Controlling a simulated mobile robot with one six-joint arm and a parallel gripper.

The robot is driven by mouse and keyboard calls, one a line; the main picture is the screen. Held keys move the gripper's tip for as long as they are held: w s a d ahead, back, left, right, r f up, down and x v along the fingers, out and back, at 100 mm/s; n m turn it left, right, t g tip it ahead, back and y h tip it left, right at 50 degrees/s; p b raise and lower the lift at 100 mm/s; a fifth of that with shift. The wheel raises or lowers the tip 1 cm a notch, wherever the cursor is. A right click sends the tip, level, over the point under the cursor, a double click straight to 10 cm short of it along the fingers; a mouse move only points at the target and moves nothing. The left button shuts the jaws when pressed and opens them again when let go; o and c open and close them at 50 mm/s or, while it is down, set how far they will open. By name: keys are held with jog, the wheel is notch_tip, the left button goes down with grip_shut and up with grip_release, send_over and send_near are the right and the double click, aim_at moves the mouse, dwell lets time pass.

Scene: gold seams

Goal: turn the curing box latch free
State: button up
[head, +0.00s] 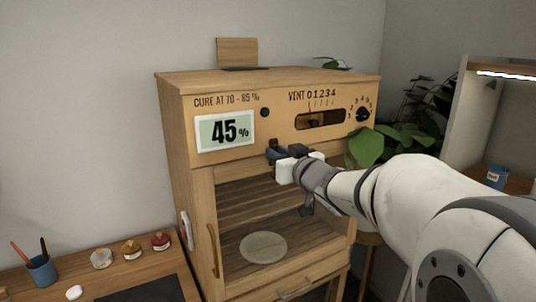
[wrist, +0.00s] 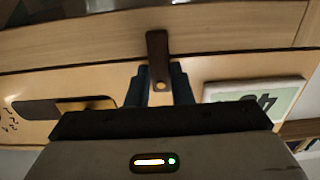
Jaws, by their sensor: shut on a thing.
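The wooden curing box (head: 190,165) stands against the wall with its glass-fronted door shut. Its latch is a short dark brown strip (wrist: 157,50) with a brass-coloured pin. In the wrist view it lies upright in the picture, across the seam between panel and door frame. My gripper (head: 272,154) is at the top of the door, below the panel. Its two blue fingers (wrist: 162,88) are shut on the latch near the pin end. In the head view the gripper hides most of the latch.
The panel has a display (head: 225,131) reading 45%, a vent slider (head: 318,120) and a dial (head: 363,114). A door handle (head: 213,250) is at the door's left. A round pale disc (head: 263,247) lies inside. A plant (head: 367,145) stands close to my arm at right.

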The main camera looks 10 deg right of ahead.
grip_shut()
jog(key=shift+f+n, duration=0.1)
jog(key=shift+n, duration=0.2)
jog(key=shift+w+d+r+n+b, duration=0.1)
jog(key=shift+d+r+n+b, duration=0.15)
jog(key=shift+n+b, duration=2)
jog(key=shift+w+d+r+n+b, duration=0.15)
jog(key=shift+n+b, duration=0.85)
jog(key=shift+n, duration=2.5)
jog(key=shift+d+r+n+b, duration=0.3)
jog(key=shift+n+b, duration=1.3)
jog(key=shift+n, duration=1.25)
jog(key=shift+r, duration=0.1)
jog(key=o, duration=0.7)
grip_release()
jog(key=shift+c, duration=0.2)
